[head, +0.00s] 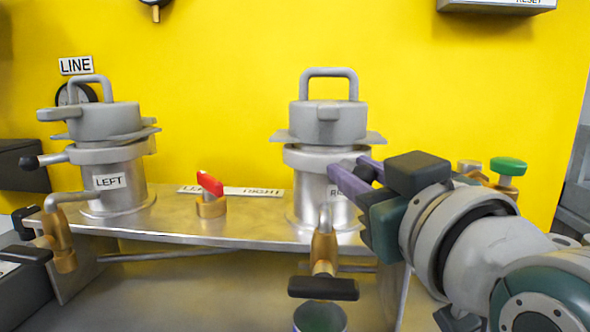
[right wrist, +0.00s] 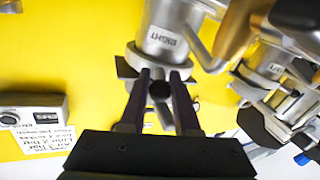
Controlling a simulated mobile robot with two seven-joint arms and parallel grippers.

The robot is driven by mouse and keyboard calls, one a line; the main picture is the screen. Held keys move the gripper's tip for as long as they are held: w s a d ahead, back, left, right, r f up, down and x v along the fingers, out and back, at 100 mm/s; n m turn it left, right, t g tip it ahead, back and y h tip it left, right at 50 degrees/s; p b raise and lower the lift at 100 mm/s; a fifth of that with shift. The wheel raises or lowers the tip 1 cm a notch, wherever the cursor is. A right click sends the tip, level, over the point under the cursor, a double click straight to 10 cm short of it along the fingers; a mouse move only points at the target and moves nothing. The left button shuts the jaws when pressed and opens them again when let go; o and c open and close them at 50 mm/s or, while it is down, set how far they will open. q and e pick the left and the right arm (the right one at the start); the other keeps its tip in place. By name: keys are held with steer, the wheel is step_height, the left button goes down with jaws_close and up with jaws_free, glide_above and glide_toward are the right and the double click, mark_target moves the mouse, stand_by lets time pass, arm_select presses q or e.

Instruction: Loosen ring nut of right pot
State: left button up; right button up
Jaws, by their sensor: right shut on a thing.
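The right pot (head: 318,190) is a grey metal cylinder on the metal bench, with a handled lid (head: 326,118) on top. Its ring nut (head: 305,157) is the grey collar below the lid. My right gripper (head: 348,177) reaches in from the right at collar height, its purple fingers partly covering the pot's label. In the right wrist view, the fingers (right wrist: 161,78) are shut on the black knob (right wrist: 160,91) of the ring nut's handle; the pot (right wrist: 165,28) stands just beyond. The handle's bar is mostly hidden. My left gripper is not in view.
The left pot (head: 117,188) has a black-knobbed handle (head: 32,162) sticking out left. A red-handled valve (head: 210,190) stands between the pots. A brass tap (head: 323,250) with a black lever is in front of the right pot. A green knob (head: 508,166) is beyond my right arm.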

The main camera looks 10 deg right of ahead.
jaws_close()
stand_by(0.9)
